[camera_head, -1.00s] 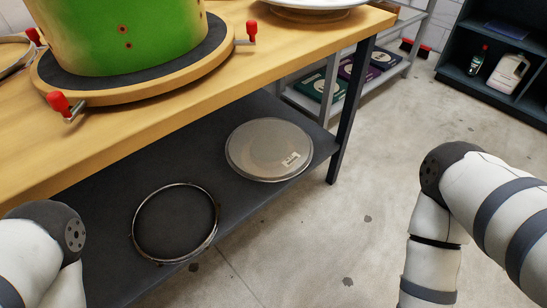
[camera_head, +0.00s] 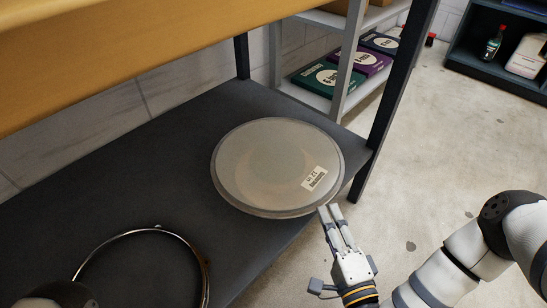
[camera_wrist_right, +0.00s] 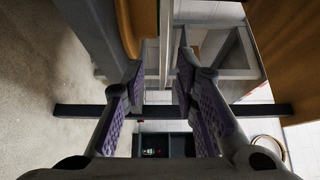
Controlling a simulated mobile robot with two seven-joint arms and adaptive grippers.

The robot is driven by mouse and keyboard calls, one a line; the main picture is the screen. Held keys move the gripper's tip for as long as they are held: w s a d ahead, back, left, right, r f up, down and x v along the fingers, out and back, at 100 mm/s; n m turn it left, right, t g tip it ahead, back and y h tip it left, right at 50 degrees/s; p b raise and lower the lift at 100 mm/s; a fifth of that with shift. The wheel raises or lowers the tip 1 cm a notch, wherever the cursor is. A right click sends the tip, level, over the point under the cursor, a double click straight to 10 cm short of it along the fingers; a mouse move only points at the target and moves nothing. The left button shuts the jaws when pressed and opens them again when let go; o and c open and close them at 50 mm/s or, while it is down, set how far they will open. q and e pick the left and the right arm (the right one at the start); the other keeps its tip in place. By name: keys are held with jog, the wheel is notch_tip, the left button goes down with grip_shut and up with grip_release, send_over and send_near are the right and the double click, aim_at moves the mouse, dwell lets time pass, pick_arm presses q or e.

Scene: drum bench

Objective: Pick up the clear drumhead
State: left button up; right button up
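The clear drumhead (camera_head: 265,165) is a translucent grey disc with a pale label on its right part. It lies flat on the dark lower shelf (camera_head: 120,175) under the bench, near its front edge. My right gripper (camera_head: 331,208) is at the drumhead's near right rim, in front of the shelf. Its fingers are apart. In the right wrist view the two padded fingers (camera_wrist_right: 160,80) stand open; I cannot tell whether the rim is between them. My left gripper is out of view; only part of that arm shows at the lower left.
A thin metal hoop (camera_head: 145,235) lies on the shelf to the left of the drumhead. The wooden bench top (camera_head: 130,55) overhangs the shelf. A dark bench leg (camera_head: 392,105) stands to the right. A grey rack with boxes (camera_head: 365,62) stands behind.

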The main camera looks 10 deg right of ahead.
aim_at(313, 182)
jog(key=w+b, duration=0.1)
jog(key=w, duration=0.2)
jog(key=w+b, duration=0.1)
jog(key=w, duration=0.2)
jog(key=w+a+r+b, duration=0.1)
jog(key=w, duration=0.3)
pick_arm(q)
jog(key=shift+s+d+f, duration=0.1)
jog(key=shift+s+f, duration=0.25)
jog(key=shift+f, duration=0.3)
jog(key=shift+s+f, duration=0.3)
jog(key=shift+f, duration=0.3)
pick_arm(e)
grip_shut()
